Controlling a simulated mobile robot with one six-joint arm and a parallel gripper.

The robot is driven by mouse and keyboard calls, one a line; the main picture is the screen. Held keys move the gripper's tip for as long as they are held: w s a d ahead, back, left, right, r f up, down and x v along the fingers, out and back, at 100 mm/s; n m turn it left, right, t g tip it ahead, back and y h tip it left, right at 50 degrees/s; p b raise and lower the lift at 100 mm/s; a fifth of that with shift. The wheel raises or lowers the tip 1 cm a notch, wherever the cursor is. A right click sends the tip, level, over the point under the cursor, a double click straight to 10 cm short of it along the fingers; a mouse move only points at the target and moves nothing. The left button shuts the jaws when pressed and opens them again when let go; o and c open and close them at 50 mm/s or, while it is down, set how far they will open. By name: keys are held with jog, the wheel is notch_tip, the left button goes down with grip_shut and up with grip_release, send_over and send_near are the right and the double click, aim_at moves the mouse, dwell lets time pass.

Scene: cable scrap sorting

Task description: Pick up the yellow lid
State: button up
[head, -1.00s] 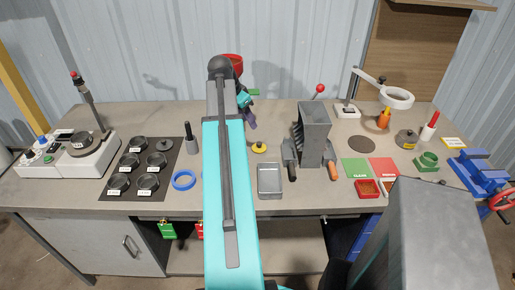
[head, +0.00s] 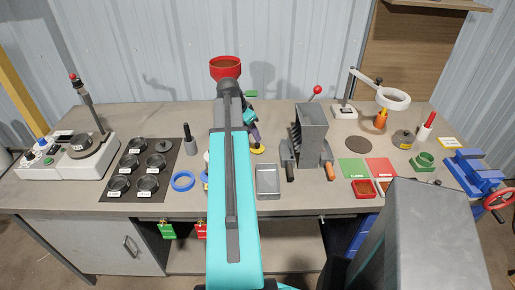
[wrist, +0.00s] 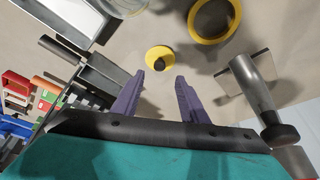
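The yellow lid (head: 258,151) lies flat on the bench, just below my gripper in the head view. It is a small disc with a black knob, and the wrist view shows it whole (wrist: 153,59). My gripper (wrist: 160,76) has two purple fingers, spread apart and empty. In the wrist view the lid is just beyond the fingertips, roughly between them and a little to the left. In the head view the fingers (head: 256,138) are partly hidden by my arm, and their height above the lid is hard to tell.
A yellow ring-shaped object (wrist: 235,14) lies near the lid in the wrist view. A metal tray (head: 268,195) is in front of the lid. A grey upright block (head: 312,130) with side handles stands to the right. A blue ring (head: 183,181) lies left of my arm.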

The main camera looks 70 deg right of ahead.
aim_at(256, 144)
jog(key=shift+s+d+f, duration=0.15)
jog(key=shift+d+f, duration=0.05)
jog(key=shift+f, duration=0.3)
jog(key=shift+f, duration=0.1)
jog(key=shift+p+x, duration=1.05)
jog(key=shift+x, duration=0.25)
jog(key=shift+p+x, duration=0.3)
jog(key=shift+x, duration=0.9)
jog(key=shift+s+a, duration=0.1)
jog(key=shift+c, duration=0.2)
grip_shut()
